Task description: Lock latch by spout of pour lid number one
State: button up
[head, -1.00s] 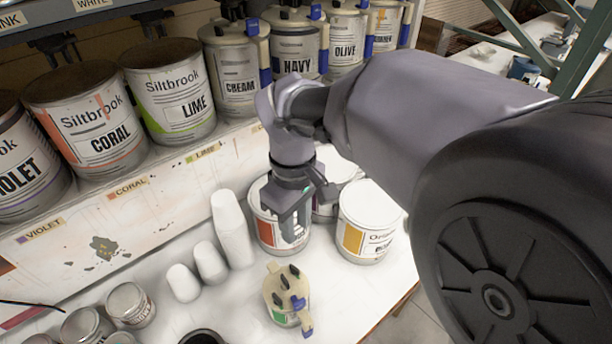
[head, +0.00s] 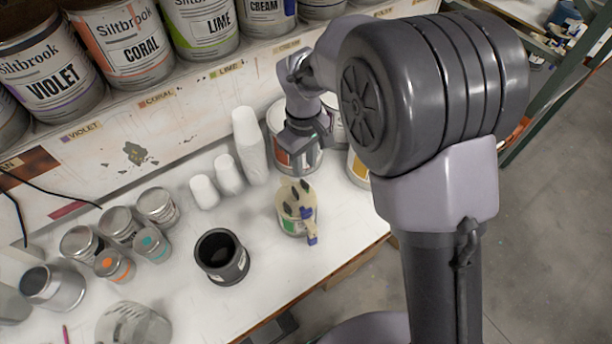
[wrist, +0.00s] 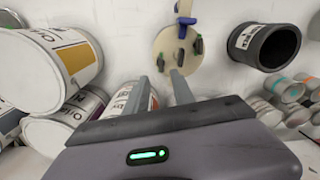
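A small can with a cream pour lid (head: 292,199) and a green label stands upright on the white bench. Its lid has several dark latches and a blue part (head: 309,226) at the edge facing the head camera. The wrist view shows the lid (wrist: 172,62) from above, dark latches on it and the blue part (wrist: 187,21) at the top. I cannot read a number on it, nor tell which latches are locked. My gripper (head: 299,163) is just behind the can and apart from it. In the wrist view its fingers (wrist: 160,80) are apart and empty, pointing toward the lid.
A black cup (head: 222,257) stands left of the can. White cup stacks (head: 250,150) and a large can (head: 278,122) stand behind. Small jars (head: 158,206) are at left. The bench's right edge (head: 350,257) is close; bare bench lies in front of the can.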

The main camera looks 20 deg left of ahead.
aim_at(305, 182)
notch_tip(305, 182, down, 6)
jog(key=shift+f+b, duration=0.2)
jog(key=shift+b, duration=0.1)
jog(key=shift+s+d+f, duration=0.1)
jog(key=shift+s+f, duration=0.1)
grip_shut()
